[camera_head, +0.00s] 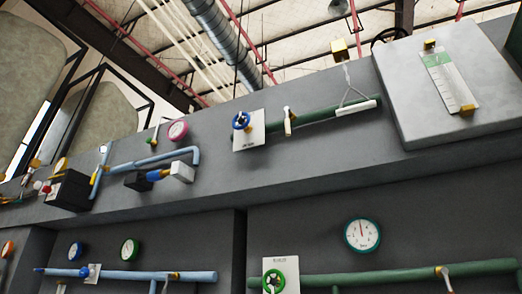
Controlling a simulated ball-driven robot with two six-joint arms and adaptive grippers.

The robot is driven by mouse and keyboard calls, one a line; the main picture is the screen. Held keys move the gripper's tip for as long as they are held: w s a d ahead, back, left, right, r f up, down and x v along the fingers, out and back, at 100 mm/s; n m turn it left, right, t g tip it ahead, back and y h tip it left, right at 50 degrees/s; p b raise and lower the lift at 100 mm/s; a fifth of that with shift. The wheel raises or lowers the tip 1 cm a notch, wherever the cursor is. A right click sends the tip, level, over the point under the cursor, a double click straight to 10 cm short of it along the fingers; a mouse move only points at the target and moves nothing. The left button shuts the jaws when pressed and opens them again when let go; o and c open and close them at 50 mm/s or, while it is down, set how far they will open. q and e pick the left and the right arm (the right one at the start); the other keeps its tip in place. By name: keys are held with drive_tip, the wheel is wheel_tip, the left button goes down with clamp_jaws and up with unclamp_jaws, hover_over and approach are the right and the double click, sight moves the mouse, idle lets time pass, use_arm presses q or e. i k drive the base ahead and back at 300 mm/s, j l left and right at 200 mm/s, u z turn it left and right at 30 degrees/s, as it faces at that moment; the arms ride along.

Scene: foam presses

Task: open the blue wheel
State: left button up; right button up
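A small blue wheel (240,121) with a dark centre is mounted on a white plate (248,141) on the upper grey panel, near the middle of the camera_head view. A green pipe (325,118) runs from it to the right. The wheel's marked position cannot be read. Neither of my grippers is in view, and nothing touches the wheel.
A green wheel (274,281) sits on the lower panel, beside a gauge (362,234). A pink gauge (178,131) and light blue pipes (150,160) are left of the blue wheel. A grey box (450,85) juts out at the upper right.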

sight(240, 121)
drive_tip(key=i+j+z, duration=0.15)
drive_tip(key=j+z, duration=0.3)
drive_tip(key=i+j+z, duration=0.1)
drive_tip(key=j+z, duration=0.5)
drive_tip(key=j, duration=0.55)
drive_tip(key=j+z, duration=0.15)
drive_tip(key=j, duration=0.55)
drive_tip(key=j+z, duration=0.15)
drive_tip(key=j, duration=0.55)
drive_tip(key=k+j+z, duration=0.15)
drive_tip(key=j, duration=0.5)
